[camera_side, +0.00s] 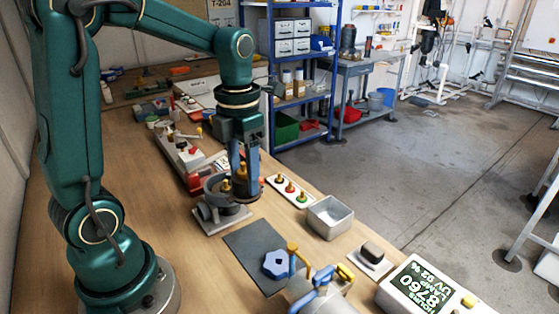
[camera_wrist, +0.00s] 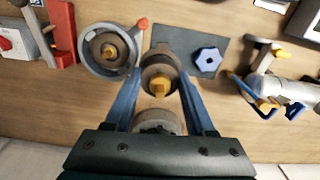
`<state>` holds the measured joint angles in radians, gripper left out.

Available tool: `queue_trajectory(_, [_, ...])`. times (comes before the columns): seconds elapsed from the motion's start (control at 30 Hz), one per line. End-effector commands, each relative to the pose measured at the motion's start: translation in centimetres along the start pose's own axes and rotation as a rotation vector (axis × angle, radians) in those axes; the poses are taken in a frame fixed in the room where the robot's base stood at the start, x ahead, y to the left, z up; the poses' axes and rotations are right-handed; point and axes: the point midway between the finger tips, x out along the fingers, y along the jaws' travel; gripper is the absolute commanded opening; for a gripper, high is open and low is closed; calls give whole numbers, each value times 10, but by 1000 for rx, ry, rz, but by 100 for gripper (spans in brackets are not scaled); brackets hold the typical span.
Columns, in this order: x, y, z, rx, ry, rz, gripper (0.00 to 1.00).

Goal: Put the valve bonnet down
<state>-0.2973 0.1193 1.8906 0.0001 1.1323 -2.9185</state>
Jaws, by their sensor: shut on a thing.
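My gripper (camera_wrist: 160,72) has its two blue fingers closed on the valve bonnet (camera_wrist: 160,60), a round dark grey-brown piece with a yellow top. In the side view my gripper (camera_side: 242,178) points down beside the grey ring-shaped valve body (camera_side: 208,212) on its base plate. In the wrist view the valve body (camera_wrist: 85,55) is left of the bonnet, with a brass centre and a red-tipped lever. The bonnet's underside and its height above the bench are hidden.
A dark mat (camera_side: 245,243) holds a blue handwheel (camera_side: 276,263). A white tray of coloured plugs (camera_side: 283,195), a metal bin (camera_side: 330,218) and a display box (camera_side: 424,288) stand to the right. Yellow and blue clamped pipework (camera_side: 318,285) is at the front.

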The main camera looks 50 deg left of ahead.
Motion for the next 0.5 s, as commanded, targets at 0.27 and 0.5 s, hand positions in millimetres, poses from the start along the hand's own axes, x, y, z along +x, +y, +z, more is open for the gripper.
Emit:
queue_trajectory(0.27, [13, -21, -4, 74, 5, -1, 6])
queue_trajectory(0.5, [53, -20, -4, 74, 5, -1, 6])
